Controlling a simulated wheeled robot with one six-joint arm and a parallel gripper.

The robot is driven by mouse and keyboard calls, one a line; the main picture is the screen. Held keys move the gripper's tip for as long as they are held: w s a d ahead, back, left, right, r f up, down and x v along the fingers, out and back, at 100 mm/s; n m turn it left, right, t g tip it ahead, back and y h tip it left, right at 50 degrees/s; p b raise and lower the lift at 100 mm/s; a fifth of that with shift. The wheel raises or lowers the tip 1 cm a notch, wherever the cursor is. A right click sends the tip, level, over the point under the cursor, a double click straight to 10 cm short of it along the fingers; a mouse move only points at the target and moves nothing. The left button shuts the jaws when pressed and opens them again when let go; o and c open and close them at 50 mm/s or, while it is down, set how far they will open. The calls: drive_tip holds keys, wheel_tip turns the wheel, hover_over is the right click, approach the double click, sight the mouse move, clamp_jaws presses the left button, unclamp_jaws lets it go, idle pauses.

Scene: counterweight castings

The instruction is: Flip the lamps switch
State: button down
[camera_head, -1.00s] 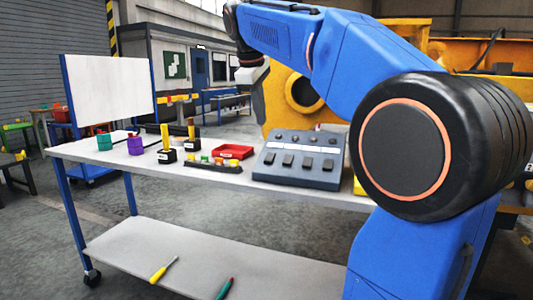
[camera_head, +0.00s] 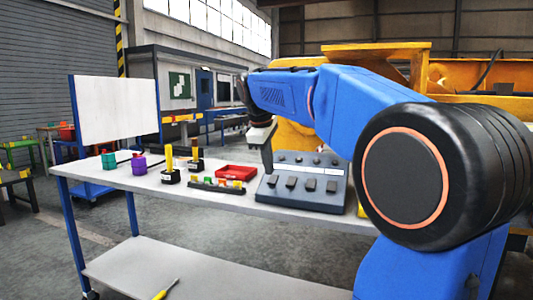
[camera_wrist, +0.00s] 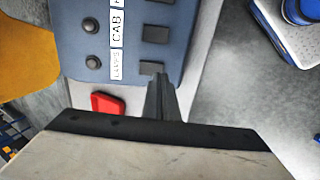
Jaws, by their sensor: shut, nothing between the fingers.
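The grey-blue control panel (camera_head: 300,203) lies on the cart's top, with a row of dark rocker switches and small round knobs. In the wrist view the panel (camera_wrist: 70,40) shows white labels, and the LAMPS label (camera_wrist: 117,66) is at its near end. The lamps switch (camera_wrist: 151,67) is the dark block beside that label; in the head view it is the leftmost switch (camera_head: 272,181). My gripper (camera_head: 268,168) is shut and empty, pointing down at the panel's left end. In the wrist view its fingertips (camera_wrist: 158,82) appear close to the lamps switch; I cannot tell whether they touch.
A red tray (camera_head: 236,173) sits left of the panel, with a dark rack of small coloured pieces (camera_head: 217,186) before it. Black-based yellow-handled items (camera_head: 170,176) and purple and teal pots stand further left. A whiteboard (camera_head: 115,108) rises behind.

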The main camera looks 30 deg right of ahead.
sight(271, 182)
drive_tip(key=shift+x, duration=1.85)
drive_tip(key=shift+f, duration=0.1)
drive_tip(key=shift+f, duration=0.15)
drive_tip(key=shift+r, duration=0.8)
drive_tip(key=shift+r, duration=0.1)
